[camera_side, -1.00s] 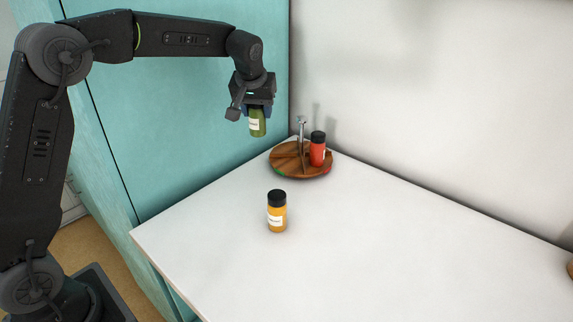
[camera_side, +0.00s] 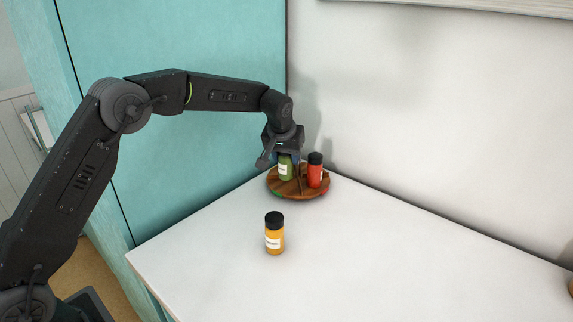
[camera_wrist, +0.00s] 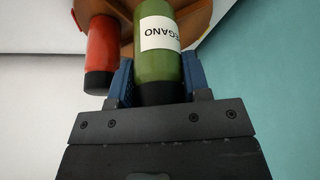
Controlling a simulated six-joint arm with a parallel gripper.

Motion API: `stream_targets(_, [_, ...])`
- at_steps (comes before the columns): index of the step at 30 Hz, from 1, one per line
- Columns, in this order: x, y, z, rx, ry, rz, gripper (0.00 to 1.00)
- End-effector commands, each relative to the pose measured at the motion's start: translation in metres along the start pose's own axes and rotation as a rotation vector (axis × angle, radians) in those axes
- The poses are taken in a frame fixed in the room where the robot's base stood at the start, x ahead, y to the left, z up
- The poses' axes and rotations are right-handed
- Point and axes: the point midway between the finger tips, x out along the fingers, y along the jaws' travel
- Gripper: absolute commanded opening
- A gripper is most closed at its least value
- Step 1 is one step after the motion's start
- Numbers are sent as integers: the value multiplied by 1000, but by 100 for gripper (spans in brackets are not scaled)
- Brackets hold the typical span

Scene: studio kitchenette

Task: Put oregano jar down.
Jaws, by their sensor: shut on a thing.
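The green oregano jar (camera_side: 285,168) is upright at the back left part of the round wooden turntable (camera_side: 300,192). My gripper (camera_side: 284,156) is above it, shut on its upper part. In the wrist view the oregano jar (camera_wrist: 163,55) shows its white label between the two blue fingers of my gripper (camera_wrist: 161,82). Its base is over or on the turntable (camera_wrist: 120,20); I cannot tell whether it touches the wood.
A red jar (camera_side: 315,171) with a black lid stands on the turntable to the right of the oregano jar. A yellow-orange jar (camera_side: 274,234) stands on the white counter (camera_side: 380,250) in front. The counter to the right is mostly clear.

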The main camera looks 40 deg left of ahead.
Motion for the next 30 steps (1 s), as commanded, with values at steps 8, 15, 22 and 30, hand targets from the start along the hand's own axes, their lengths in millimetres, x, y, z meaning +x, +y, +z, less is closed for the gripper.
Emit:
stream_targets(8, [25, 0, 10, 0, 0, 1, 18])
stream_targets(15, [26, 0, 11, 0, 0, 0, 18])
stream_targets(22, [28, 0, 12, 0, 0, 0, 59])
stream_targets(30, [27, 0, 12, 0, 0, 0, 69])
